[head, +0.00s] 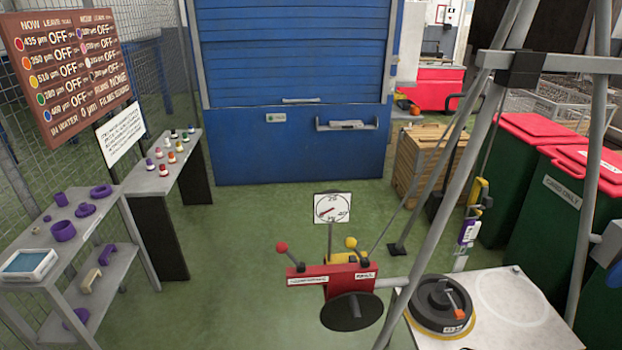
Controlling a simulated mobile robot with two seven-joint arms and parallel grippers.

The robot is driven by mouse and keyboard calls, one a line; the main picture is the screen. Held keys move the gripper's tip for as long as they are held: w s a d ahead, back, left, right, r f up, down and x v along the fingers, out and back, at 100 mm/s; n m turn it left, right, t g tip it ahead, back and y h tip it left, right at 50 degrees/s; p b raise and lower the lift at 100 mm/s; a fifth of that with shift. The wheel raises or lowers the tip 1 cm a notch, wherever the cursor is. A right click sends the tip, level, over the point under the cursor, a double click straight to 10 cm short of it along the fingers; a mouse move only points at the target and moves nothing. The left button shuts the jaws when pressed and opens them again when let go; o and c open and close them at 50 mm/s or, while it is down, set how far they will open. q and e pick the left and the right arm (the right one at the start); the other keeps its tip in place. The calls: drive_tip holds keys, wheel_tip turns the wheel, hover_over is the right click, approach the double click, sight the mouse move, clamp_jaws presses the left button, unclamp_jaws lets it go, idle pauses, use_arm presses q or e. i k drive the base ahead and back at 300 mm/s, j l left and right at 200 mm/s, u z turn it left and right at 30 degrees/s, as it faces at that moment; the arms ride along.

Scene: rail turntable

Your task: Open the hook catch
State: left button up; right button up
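No part that I can surely call the hook catch stands out. A yellow and purple hanging fitting (471,222) is on the right, beside a grey leg of the metal frame; it may be a hook, but its details are too small to tell whether it is open or closed. Neither of my grippers shows in the head view.
A red lever block (333,276) with red and yellow knobs stands in front, below a dial (332,207). A dark round weight (441,304) sits on a white table (505,325). Grey frame legs (437,190) cross the right side. Green floor (250,230) is clear left of centre.

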sight(487, 201)
drive_tip(key=z, duration=1.3)
